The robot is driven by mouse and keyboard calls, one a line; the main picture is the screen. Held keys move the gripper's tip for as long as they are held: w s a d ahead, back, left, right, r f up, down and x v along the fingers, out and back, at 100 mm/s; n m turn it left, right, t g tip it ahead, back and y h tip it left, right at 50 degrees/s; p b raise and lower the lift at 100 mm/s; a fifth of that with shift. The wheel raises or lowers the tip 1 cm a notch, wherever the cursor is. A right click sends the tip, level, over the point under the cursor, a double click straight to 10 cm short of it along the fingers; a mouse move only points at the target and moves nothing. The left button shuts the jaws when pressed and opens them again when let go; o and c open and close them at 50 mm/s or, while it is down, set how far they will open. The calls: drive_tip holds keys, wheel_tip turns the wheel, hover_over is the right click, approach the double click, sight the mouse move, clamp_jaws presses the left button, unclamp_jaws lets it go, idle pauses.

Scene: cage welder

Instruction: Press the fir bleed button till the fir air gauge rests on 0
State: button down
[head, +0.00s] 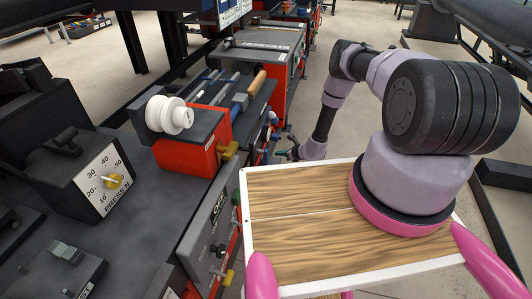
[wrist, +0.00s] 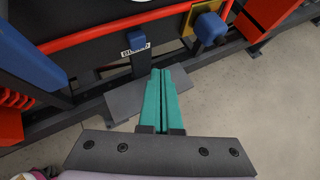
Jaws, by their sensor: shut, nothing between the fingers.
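My gripper (wrist: 162,78) shows in the wrist view with its two teal fingers together and nothing between them. Its tips are just right of a dark blue post (wrist: 139,64) under a small white label (wrist: 135,50) on a black panel. The label's lettering is too blurred to read surely. I cannot tell whether the post is the fir bleed button or whether the fingertips touch anything. No fir air gauge can be made out in either view.
In the wrist view a blue knob on a yellow plate (wrist: 210,27) stands right of the post, and a red rail (wrist: 100,35) crosses the panel. In the head view a press dial (head: 105,182) and a red box (head: 190,145) are at left.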

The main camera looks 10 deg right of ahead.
drive_tip(key=shift+w+a, duration=0.25)
drive_tip(key=shift+a, duration=0.4)
drive_tip(key=shift+w+a, duration=0.25)
drive_tip(key=shift+a, duration=0.4)
idle(1.1)
drive_tip(key=shift+w+a, duration=0.2)
drive_tip(key=shift+a, duration=0.15)
drive_tip(key=shift+w+a, duration=0.2)
drive_tip(key=shift+a, duration=0.3)
idle(0.6)
idle(0.3)
drive_tip(key=shift+s+d, duration=0.35)
drive_tip(key=shift+d, duration=0.5)
drive_tip(key=shift+d, duration=0.1)
drive_tip(key=d, duration=0.1)
drive_tip(key=s+d, duration=0.1)
drive_tip(key=d, duration=0.1)
drive_tip(key=s+d, duration=0.1)
drive_tip(key=shift+d, duration=0.2)
